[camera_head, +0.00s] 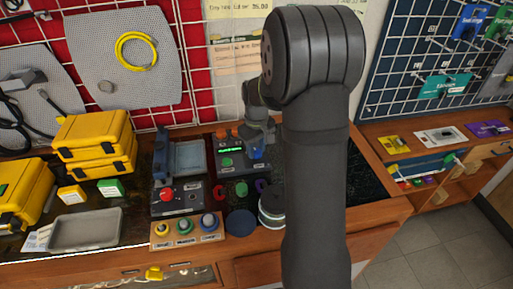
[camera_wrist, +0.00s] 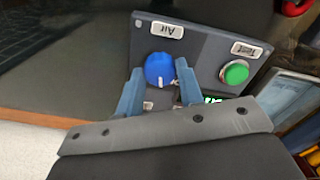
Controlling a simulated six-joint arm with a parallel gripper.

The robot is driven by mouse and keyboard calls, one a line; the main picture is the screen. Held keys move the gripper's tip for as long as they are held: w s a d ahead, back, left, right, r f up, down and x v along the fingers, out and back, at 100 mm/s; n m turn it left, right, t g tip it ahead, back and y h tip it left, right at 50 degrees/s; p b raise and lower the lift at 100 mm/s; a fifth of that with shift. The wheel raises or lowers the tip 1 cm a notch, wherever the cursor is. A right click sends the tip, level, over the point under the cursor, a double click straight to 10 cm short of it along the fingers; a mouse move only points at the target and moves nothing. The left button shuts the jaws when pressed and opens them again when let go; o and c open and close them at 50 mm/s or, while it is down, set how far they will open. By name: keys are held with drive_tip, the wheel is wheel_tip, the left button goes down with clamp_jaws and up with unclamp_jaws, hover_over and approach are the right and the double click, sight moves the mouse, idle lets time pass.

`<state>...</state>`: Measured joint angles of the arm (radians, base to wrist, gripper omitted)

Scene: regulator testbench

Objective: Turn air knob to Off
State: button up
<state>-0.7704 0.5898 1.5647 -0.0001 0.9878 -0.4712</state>
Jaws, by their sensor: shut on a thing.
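The air knob (camera_wrist: 159,68) is a round blue knob on a grey panel (camera_wrist: 205,50), below an upside-down "Air" label (camera_wrist: 166,30) in the wrist view. A white mark shows at the knob's lower edge, toward my gripper. My gripper (camera_wrist: 160,84) is shut on the knob, with one blue-grey finger on each side. A small label (camera_wrist: 148,105) is partly visible between the fingers; its text is unreadable. In the head view, my gripper (camera_head: 258,142) is over the right part of the testbench box, and the blue knob (camera_head: 256,154) shows just below it.
A green "Test" button (camera_wrist: 236,72) is close to the right finger. A green-lit display (camera_head: 231,150) is on the same box. Left of it stands another device with a red knob (camera_head: 166,195). A grey tray (camera_head: 85,230) and yellow cases (camera_head: 95,145) are farther left.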

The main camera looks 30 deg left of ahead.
sight(256, 151)
drive_tip(key=n, duration=0.5)
drive_tip(key=shift+r+n, duration=0.1)
drive_tip(key=shift+n, duration=0.3)
idle(0.4)
drive_tip(key=o, duration=1)
wheel_tip(256, 151, up, 17)
drive_tip(key=shift+r, duration=0.2)
drive_tip(key=shift+f, duration=0.15)
wheel_tip(256, 151, down, 17)
drive_tip(key=shift+f, duration=0.15)
idle(0.5)
